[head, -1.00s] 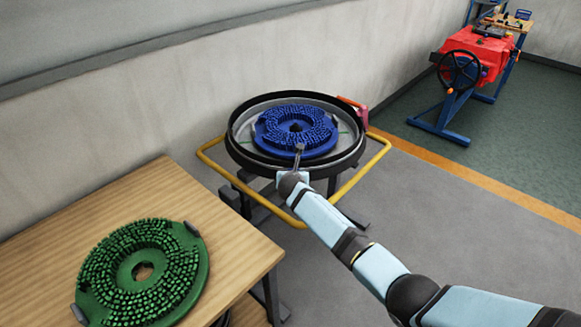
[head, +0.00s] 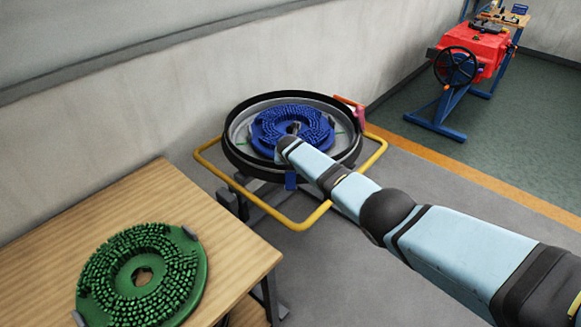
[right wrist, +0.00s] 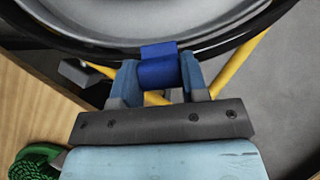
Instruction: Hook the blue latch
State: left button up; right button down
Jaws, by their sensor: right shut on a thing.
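The blue latch (head: 291,181) is at the front outer wall of the round black-rimmed tank (head: 237,153). In the right wrist view the blue latch (right wrist: 158,52) stands with its top against the tank's black rim (right wrist: 215,50). I cannot tell whether its lip is over the rim. My right gripper (right wrist: 158,78) has one finger on each side of the latch and is shut on it. In the head view my right forearm covers part of the tank, and the fingers are hard to make out. My left gripper is in neither view.
A blue brush disc (head: 265,128) lies in the tank. A yellow rail (head: 290,222) runs around the stand, and a red latch (head: 360,116) sits at the rim's right. A green brush disc (head: 200,262) lies on the wooden table (head: 165,180) at left. A red machine (head: 470,50) stands far right.

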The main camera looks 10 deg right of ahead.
jog(key=shift+w+d+r, duration=0.15)
jog(key=shift+w+r, duration=0.05)
jog(key=shift+w, duration=0.1)
jog(key=shift+b, duration=0.3)
jog(key=shift+w, duration=0.1)
